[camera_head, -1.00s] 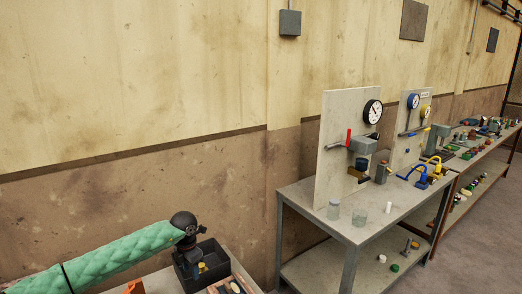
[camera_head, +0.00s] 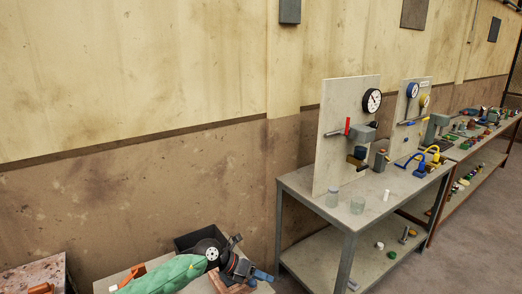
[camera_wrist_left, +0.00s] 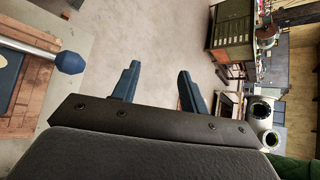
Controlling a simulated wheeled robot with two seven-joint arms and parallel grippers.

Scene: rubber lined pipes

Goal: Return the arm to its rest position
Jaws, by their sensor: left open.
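My left arm (camera_head: 165,277), in a green padded sleeve, comes in low from the left in the head view. My left gripper (camera_head: 250,262) is at the bottom middle, over the right part of a low table and in front of a black bin. In the left wrist view the two blue fingers of this gripper (camera_wrist_left: 157,82) stand wide apart. Only bare floor (camera_wrist_left: 155,40) shows between them, so it is empty. My right gripper is in neither view.
A black bin (camera_head: 186,242) is partly hidden behind my left gripper. A grey metal table (camera_head: 322,215) with a gauge panel (camera_head: 340,110) and glass jars stands to the right. The wall is behind. The wrist view shows a blue knob (camera_wrist_left: 70,62) and a drawer cabinet (camera_wrist_left: 232,42).

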